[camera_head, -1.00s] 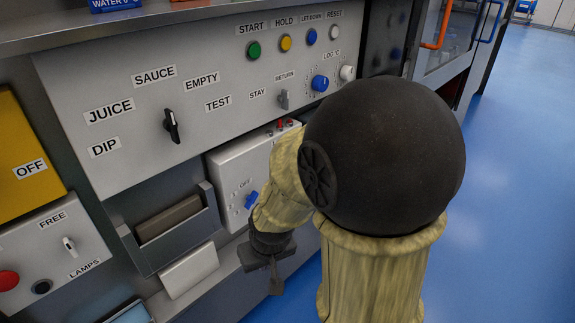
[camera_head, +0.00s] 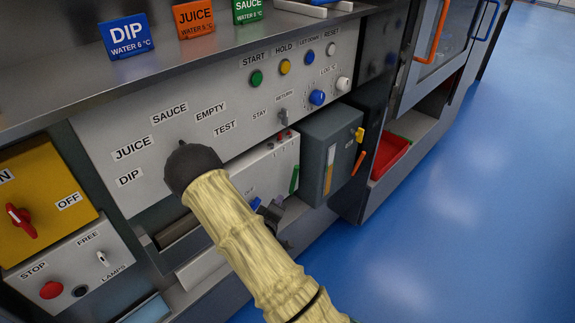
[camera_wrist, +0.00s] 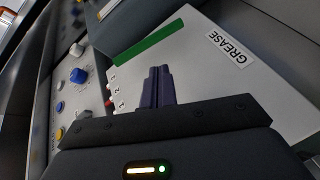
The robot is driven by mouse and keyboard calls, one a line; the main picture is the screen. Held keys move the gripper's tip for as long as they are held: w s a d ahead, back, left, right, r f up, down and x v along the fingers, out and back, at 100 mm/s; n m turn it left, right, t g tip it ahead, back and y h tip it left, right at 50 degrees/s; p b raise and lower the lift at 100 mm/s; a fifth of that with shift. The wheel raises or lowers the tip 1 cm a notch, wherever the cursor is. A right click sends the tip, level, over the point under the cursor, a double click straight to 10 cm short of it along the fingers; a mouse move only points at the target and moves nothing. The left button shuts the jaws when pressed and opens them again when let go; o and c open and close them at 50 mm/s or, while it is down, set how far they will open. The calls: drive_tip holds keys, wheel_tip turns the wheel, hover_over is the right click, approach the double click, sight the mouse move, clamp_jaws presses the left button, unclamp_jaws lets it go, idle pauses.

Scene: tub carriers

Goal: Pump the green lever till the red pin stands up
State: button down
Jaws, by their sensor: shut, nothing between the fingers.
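The green lever (camera_head: 294,180) is a narrow green bar at the right end of the white box (camera_head: 268,168). In the wrist view the green lever (camera_wrist: 150,42) lies slanted across the pale face marked GREASE. My gripper (camera_wrist: 158,72) is shut and empty, its dark fingertips a little short of the lever in that picture. In the head view my gripper (camera_head: 272,212) is partly hidden behind my arm, low in front of the white box. Small red parts (camera_head: 285,134) show at the box's top edge; I cannot tell whether any is a raised pin.
A dark grey box (camera_head: 332,155) with a yellow part and an orange handle stands right of the lever. The control panel (camera_head: 235,110) is above. Open blue floor (camera_head: 450,200) lies to the right.

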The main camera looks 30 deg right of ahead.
sight(287, 175)
drive_tip(key=r+n+t+h, duration=0.1)
drive_tip(key=r+n+t+p, duration=0.1)
drive_tip(key=n, duration=0.1)
drive_tip(key=shift+s+d+r+t+h, duration=0.1)
drive_tip(key=shift+s+r+t+h, duration=0.2)
drive_tip(key=shift+s+r+h, duration=0.1)
drive_tip(key=shift+w, duration=0.1)
drive_tip(key=x, duration=1)
